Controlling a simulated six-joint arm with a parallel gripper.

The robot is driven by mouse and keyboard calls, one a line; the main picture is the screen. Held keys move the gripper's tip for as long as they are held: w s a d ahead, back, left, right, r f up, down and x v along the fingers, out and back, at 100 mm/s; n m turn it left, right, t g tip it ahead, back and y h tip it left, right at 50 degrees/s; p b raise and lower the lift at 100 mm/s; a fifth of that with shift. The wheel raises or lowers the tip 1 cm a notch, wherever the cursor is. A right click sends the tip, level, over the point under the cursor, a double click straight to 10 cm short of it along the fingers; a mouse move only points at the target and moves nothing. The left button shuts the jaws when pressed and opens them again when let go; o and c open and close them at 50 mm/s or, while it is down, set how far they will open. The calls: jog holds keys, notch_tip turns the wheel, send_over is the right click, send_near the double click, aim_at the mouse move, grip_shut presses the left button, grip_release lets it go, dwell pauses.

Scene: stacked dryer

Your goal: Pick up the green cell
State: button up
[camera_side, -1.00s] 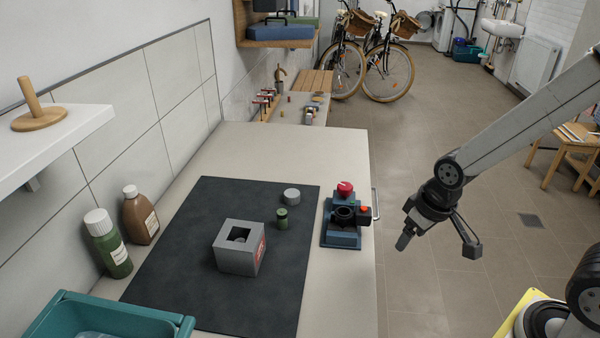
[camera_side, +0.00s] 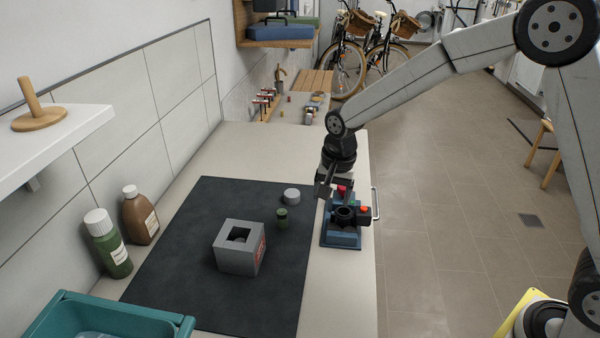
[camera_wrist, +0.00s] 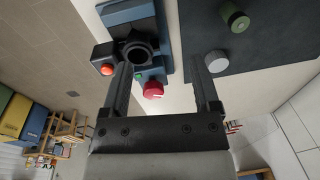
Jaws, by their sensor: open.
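The green cell (camera_side: 282,217) is a small dark green cylinder standing upright on the black mat (camera_side: 190,240), right of the grey box. It also shows in the wrist view (camera_wrist: 236,17) at the upper right, beyond my fingers and to their right. My gripper (camera_side: 328,193) is above the rear of the blue device, to the right of and behind the cell and higher than it. In the wrist view my gripper (camera_wrist: 164,80) has its two fingers spread wide with nothing held between them.
A blue device (camera_side: 343,234) with a black ring and red knob stands right of the mat. A grey box (camera_side: 239,249) with a square opening and a grey round piece (camera_side: 292,196) are near the cell. Bottles (camera_side: 108,244) and a teal bin (camera_side: 105,318) are at left.

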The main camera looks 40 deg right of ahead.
aim_at(282, 211)
jog(key=w+a+m, duration=0.2)
jog(key=w, duration=0.1)
jog(key=w+a+f+m, duration=0.1)
jog(key=w+m, duration=0.1)
jog(key=w, duration=0.1)
jog(key=w+a+f+m+g, duration=0.1)
jog(key=w+a+m, duration=0.1)
jog(key=w+m, duration=0.1)
jog(key=shift+w+a+f, duration=0.1)
jog(key=shift+w+a, duration=0.05)
jog(key=shift+a, duration=0.2)
jog(key=shift+w+a+f+m, duration=0.2)
jog(key=shift+w+a+m, duration=0.3)
jog(key=shift+m, duration=0.2)
jog(key=shift+d, duration=0.1)
jog(key=shift+f, duration=1.3)
jog(key=shift+s+d+f, duration=0.1)
jog(key=shift+f, duration=2.5)
grip_shut()
